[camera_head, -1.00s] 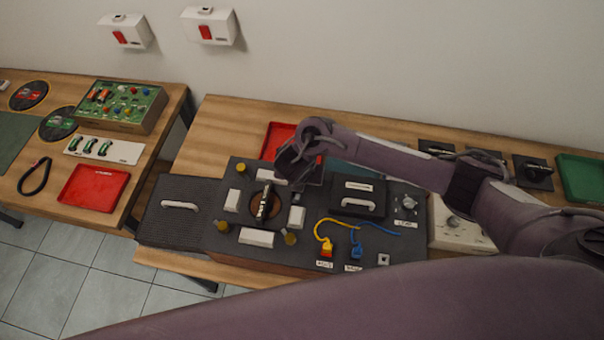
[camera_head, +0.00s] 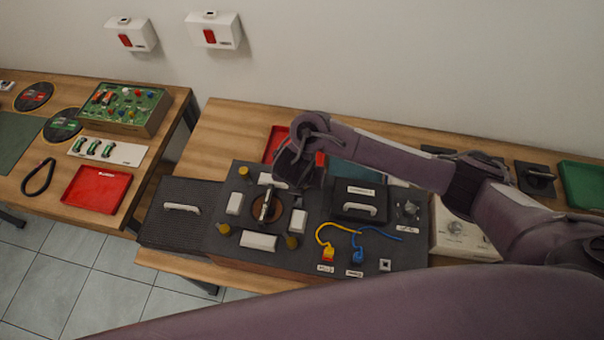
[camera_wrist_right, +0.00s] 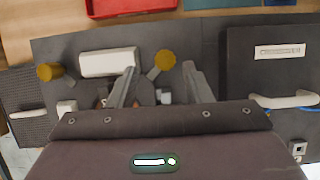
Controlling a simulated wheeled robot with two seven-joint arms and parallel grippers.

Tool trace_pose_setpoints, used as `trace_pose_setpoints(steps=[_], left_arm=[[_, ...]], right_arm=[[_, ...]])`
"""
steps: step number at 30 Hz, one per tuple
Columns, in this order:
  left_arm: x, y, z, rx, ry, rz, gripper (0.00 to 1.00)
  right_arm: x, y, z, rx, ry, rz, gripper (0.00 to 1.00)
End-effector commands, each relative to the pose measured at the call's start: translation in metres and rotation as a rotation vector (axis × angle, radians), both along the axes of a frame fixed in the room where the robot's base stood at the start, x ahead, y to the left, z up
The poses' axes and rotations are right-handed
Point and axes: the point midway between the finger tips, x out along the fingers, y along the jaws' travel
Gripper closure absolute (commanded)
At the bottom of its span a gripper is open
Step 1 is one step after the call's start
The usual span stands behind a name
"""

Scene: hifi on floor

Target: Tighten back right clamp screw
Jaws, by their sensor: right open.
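The back right clamp screw, a brass knob (camera_wrist_right: 165,60), shows in the right wrist view. It lies between and just ahead of the fingertips of my right gripper (camera_wrist_right: 160,72), which is open. In the head view this gripper (camera_head: 293,183) hangs over the back right of the clamp area and hides that screw. The other brass screws are visible: back left (camera_head: 243,171), front left (camera_head: 224,229) and front right (camera_head: 292,242). My left gripper is not in view.
The dark device panel (camera_head: 330,200) also carries a black handled block (camera_head: 359,204), yellow and blue cables (camera_head: 375,231) and a knob (camera_head: 408,211). A ribbed cover (camera_head: 180,225) lies left. A red tray (camera_head: 272,146) stands behind.

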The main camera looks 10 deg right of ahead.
Motion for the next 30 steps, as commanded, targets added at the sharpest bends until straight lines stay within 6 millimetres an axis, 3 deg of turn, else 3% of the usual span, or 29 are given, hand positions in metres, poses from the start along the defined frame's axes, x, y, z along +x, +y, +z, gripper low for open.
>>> trace_pose_setpoints(steps=[15,30], left_arm=[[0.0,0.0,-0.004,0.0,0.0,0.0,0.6],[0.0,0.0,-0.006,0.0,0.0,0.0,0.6]], right_arm=[[-0.01,0.006,0.033,-0.001,-0.006,0.004,0.55],[-0.017,0.001,0.04,-0.012,0.008,-0.01,0.55]])
